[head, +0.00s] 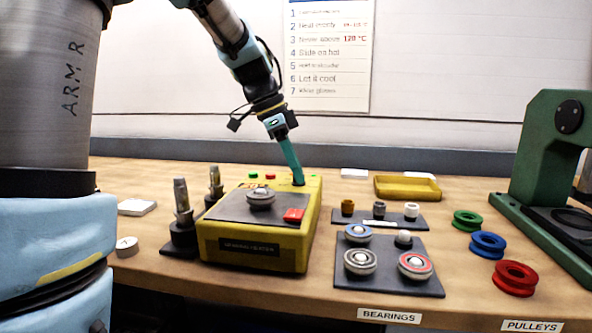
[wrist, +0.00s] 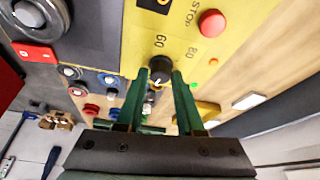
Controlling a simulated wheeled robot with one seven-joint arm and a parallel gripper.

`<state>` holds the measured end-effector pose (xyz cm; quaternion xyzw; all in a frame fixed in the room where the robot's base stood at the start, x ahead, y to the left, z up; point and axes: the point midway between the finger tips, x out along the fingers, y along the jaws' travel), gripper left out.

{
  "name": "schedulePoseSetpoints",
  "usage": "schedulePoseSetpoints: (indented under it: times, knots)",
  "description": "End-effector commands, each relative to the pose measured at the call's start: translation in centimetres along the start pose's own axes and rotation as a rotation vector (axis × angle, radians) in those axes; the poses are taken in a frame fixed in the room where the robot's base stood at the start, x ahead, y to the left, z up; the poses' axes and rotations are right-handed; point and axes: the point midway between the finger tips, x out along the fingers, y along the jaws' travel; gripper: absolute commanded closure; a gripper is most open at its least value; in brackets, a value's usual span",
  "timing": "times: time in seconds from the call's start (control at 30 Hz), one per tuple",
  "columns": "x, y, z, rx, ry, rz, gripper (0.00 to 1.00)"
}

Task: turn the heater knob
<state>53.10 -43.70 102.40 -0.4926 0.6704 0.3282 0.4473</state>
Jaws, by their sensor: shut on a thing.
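The yellow heater (head: 311,225) stands on the bench with a dark plate on top. Its black knob (wrist: 160,68) sits on the yellow panel beside the printed numbers 60 and 80 in the wrist view. My gripper (head: 297,181) reaches down to the back right corner of the heater. In the wrist view my gripper (wrist: 160,77) has its green fingers on either side of the knob, shut on it. In the head view the fingers mostly hide the knob. I cannot read the knob's pointer clearly.
A red stop button (wrist: 211,23) is close to the knob. Dark posts (head: 182,215) stand left. A bearing tray (head: 430,280), pulleys (head: 514,278) and a green press (head: 545,150) are right.

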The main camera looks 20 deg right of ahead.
Motion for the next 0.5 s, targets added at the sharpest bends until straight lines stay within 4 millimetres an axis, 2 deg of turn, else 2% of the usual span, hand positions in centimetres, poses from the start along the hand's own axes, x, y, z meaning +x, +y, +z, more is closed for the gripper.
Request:
schedulePoseSetpoints:
  times: [0.5]
  knots:
    - [0.26, 0.06, 0.33, 0.078, -0.006, 0.04, 1.0]
